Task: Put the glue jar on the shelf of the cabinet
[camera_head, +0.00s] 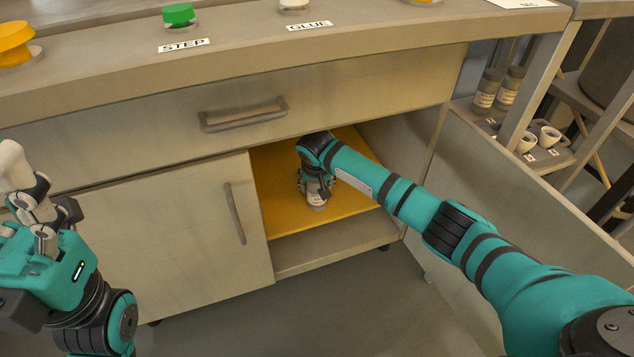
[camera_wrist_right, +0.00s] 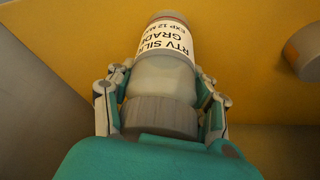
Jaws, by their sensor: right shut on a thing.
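The glue jar (camera_head: 317,196) has a white label and a grey body and lid. My right gripper (camera_head: 316,185) is shut on it inside the open cabinet, over the yellow shelf (camera_head: 350,203). In the right wrist view the jar (camera_wrist_right: 165,75) sits between the two fingers of my right gripper (camera_wrist_right: 163,95), with printed text on its label. I cannot tell whether the jar touches the shelf. My left gripper (camera_head: 35,215) is at the left edge, in front of the cabinet and away from the jar; its finger opening is unclear.
The right cabinet door (camera_head: 530,190) stands open; the left door (camera_head: 165,240) is shut. A shut drawer (camera_head: 330,105) lies above the opening. The counter carries a green button (camera_head: 179,14) and a yellow button (camera_head: 14,42). A grey round thing (camera_wrist_right: 305,50) shows in the wrist view.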

